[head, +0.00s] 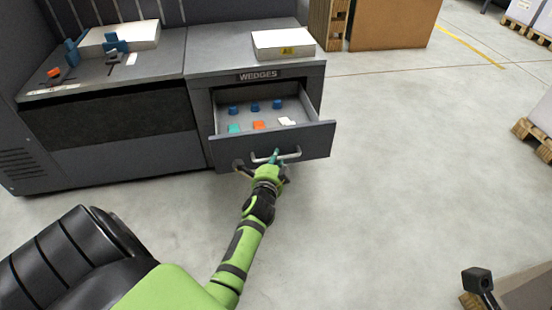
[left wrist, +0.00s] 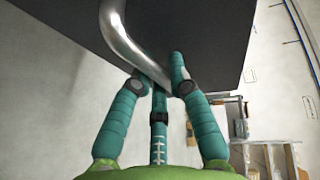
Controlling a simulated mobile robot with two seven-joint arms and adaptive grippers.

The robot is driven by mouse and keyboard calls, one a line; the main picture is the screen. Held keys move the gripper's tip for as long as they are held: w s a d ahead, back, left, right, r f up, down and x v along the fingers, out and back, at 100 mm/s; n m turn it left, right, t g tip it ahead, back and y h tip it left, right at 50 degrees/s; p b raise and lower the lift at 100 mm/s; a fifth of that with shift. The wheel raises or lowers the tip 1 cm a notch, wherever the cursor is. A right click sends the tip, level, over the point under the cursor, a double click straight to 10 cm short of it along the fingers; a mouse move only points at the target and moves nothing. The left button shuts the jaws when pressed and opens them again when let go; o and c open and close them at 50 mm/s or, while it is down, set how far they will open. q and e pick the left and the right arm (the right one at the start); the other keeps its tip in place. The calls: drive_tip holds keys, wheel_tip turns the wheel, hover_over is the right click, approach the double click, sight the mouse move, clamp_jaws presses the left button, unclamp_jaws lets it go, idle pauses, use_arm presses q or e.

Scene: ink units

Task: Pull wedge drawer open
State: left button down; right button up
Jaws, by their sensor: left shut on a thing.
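The wedge drawer (head: 310,144) stands pulled out from the dark cabinet under a "WEDGES" label (head: 258,76). Several small blue, teal, orange and white pieces lie inside it. A pale metal bar handle (head: 290,156) runs across the drawer front; it also shows in the left wrist view (left wrist: 122,40). My left gripper (head: 277,156) is shut on the handle, and its teal fingers (left wrist: 162,80) close around the bar's lower part in the left wrist view. The arm reaches up to it from the bottom of the head view. My right gripper is not in view.
A white block with a yellow label (head: 284,42) lies on the cabinet top. Left of it is a machine bench (head: 160,66) with blue clamps and a white stack. Brown crates (head: 385,22) stand behind.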

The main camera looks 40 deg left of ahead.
use_arm(q)
drive_tip(key=shift+s, duration=0.1)
idle(0.3)
drive_tip(key=c, duration=1.1)
unclamp_jaws()
drive_tip(key=shift+c, duration=0.2)
drive_tip(key=v, duration=0.7)
drive_tip(key=shift+s, duration=0.25)
drive_tip(key=shift+d, duration=0.15)
